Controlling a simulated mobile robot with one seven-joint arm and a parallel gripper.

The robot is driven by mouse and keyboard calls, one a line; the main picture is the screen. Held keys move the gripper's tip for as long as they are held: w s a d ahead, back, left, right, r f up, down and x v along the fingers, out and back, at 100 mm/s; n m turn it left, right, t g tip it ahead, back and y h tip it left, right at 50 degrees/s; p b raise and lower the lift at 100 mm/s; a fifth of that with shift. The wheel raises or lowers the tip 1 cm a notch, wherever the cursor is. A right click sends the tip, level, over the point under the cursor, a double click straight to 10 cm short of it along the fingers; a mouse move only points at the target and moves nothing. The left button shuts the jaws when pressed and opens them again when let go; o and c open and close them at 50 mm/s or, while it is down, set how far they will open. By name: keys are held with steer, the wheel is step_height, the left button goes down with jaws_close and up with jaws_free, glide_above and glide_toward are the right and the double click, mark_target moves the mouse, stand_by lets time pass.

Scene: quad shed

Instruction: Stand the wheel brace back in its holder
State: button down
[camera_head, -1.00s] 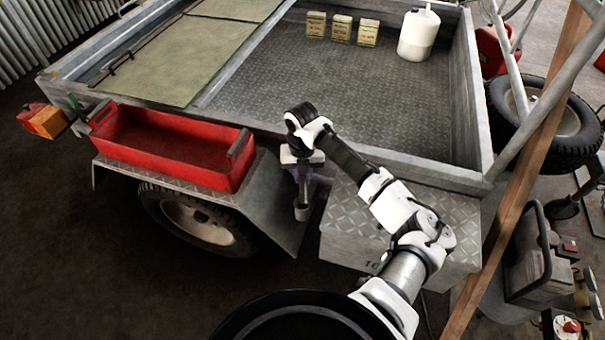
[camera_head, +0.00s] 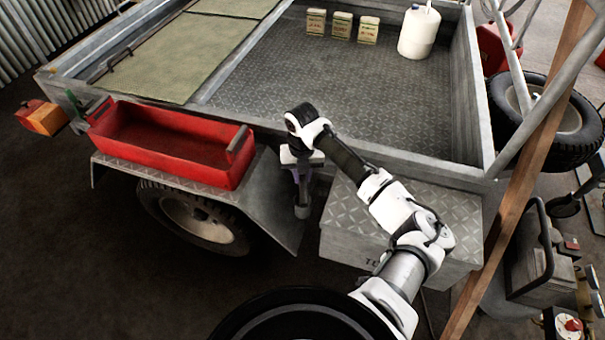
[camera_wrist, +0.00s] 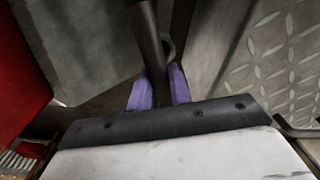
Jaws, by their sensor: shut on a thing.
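My gripper (camera_head: 301,172) is between the trailer's fender and the checker-plate toolbox, pointing down. In the wrist view, its purple fingers (camera_wrist: 158,90) are shut on a dark metal bar, the wheel brace (camera_wrist: 147,35). The bar runs from the top of that view down between the fingers. In the head view, a dark socket-like end (camera_head: 302,211) shows below the gripper. A dark curved piece (camera_wrist: 169,48) lies close beside the bar. I cannot tell whether it is the holder or part of the brace, nor whether the brace is seated.
A red open tray (camera_head: 165,165) sits on the fender (camera_head: 262,205) to the left. The toolbox (camera_head: 345,235) is close on the right. The trailer bed (camera_head: 330,95) behind holds several containers along its far side. A wooden post (camera_head: 500,225) stands right of my arm.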

steer(key=shift+f, duration=0.3)
steer(key=c, duration=0.7)
jaws_free()
steer(key=shift+r+p, duration=2.95)
steer(key=shift+r, duration=1.6)
